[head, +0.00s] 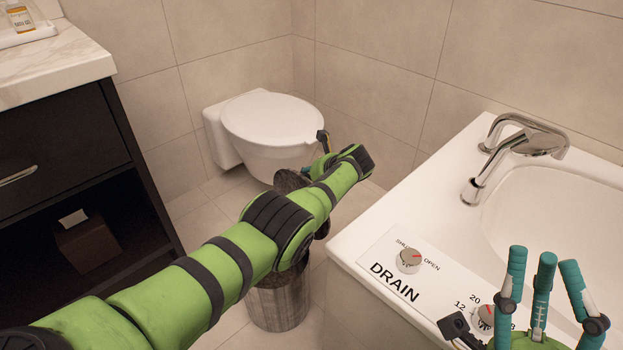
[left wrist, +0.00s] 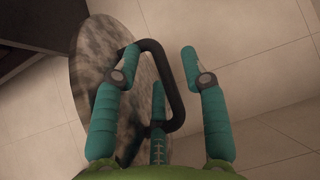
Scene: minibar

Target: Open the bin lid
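The bin (head: 278,305) is a metal cylinder on the floor beside the bathtub; its top is hidden behind my left arm. Its round, mottled brown lid (head: 290,181) stands tilted up and is partly hidden by that arm. The left wrist view shows the lid (left wrist: 92,75) steeply tilted with a black loop handle (left wrist: 168,80). My left gripper (left wrist: 160,58) is at the handle, with the loop between its spread teal fingers. A gap shows between the handle and the right-hand finger. My right gripper (head: 545,262) is open and empty over the tub's edge.
The white bathtub (head: 360,240) with drain dials and a chrome faucet (head: 515,150) is on the right. A toilet (head: 270,120) stands behind the bin. A dark cabinet (head: 60,150) with a marble top is on the left. Tiled floor shows between them.

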